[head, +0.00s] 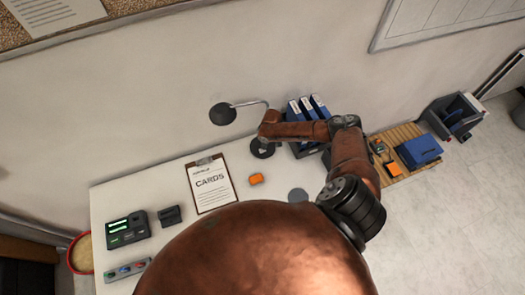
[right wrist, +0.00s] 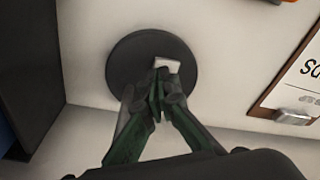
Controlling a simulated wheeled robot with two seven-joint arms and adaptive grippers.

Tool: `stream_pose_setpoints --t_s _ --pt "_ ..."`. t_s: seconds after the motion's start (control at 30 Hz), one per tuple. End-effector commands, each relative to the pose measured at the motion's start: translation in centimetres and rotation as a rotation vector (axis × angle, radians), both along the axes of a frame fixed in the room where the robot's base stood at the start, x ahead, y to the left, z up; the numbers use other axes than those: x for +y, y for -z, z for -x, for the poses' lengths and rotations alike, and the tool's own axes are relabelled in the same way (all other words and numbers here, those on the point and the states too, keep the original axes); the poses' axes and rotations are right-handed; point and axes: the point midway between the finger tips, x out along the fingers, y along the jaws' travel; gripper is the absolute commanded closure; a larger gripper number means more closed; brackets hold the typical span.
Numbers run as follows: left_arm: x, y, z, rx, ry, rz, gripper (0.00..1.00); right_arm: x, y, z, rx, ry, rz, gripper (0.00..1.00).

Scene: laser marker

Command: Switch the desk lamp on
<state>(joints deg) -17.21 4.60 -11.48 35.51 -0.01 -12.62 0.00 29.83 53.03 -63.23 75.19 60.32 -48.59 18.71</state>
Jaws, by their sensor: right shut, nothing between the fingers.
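The desk lamp has a dark round head (head: 223,114) on a thin curved arm, and its round dark base (head: 262,150) stands at the back of the white desk. No glow shows from the lamp head. In the right wrist view the base (right wrist: 125,62) carries a small white switch (right wrist: 172,66). My right gripper (right wrist: 158,80) is shut and empty over the base, its tips right at the switch's near left edge. I cannot tell whether they touch it. In the head view my right arm partly covers the base. My left gripper is not in view.
A dark control box (head: 127,229) sits farther left. The wall is close behind the lamp.

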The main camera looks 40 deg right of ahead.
Motion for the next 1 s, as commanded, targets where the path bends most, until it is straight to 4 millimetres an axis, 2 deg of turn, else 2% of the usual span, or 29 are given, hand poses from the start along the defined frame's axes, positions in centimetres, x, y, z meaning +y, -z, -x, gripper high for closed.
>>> stream_pose_setpoints --t_s 1.0 --pt "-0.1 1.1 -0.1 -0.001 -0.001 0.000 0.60 0.0 1.5 0.0 0.000 0.000 0.000 1.00"
